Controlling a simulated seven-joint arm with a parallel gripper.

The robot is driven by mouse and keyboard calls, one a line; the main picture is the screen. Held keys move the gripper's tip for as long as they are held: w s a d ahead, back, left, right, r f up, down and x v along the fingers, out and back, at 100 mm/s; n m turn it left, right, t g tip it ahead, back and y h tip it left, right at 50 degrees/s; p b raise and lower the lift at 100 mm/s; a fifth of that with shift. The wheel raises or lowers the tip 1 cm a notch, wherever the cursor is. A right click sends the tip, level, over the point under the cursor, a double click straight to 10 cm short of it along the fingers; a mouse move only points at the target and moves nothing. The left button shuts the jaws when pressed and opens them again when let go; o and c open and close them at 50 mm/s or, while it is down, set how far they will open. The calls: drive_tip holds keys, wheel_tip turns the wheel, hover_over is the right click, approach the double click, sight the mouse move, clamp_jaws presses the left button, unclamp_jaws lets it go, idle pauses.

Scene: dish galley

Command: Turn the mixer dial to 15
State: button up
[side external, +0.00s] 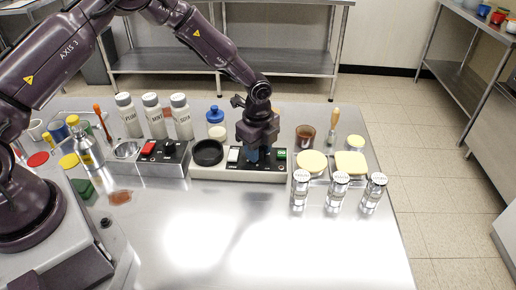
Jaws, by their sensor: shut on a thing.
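The mixer (222,174) is a low, light-coloured unit with a black front panel near the middle of the steel table. It carries a round black cup-like part, a white switch and a small green-lit display (281,153). My gripper (258,152) points down over the panel between the white switch and the display. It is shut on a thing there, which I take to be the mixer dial. The fingers and the gripper body hide the dial and its scale, so its setting cannot be read. The digits on the display are too small to read surely.
A second unit with a red switch (148,148) stands just left. Several labelled bottles (155,117) stand behind it. Clear jars with metal lids (336,190) and yellow-topped containers (350,162) stand to the right. The table's front (240,240) is clear.

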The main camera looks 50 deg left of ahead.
idle(0.3)
drive_tip(key=o, duration=0.9)
drive_tip(key=shift+o, duration=0.2)
drive_tip(key=shift+r, duration=0.1)
wheel_tip(320, 180, up, 13)
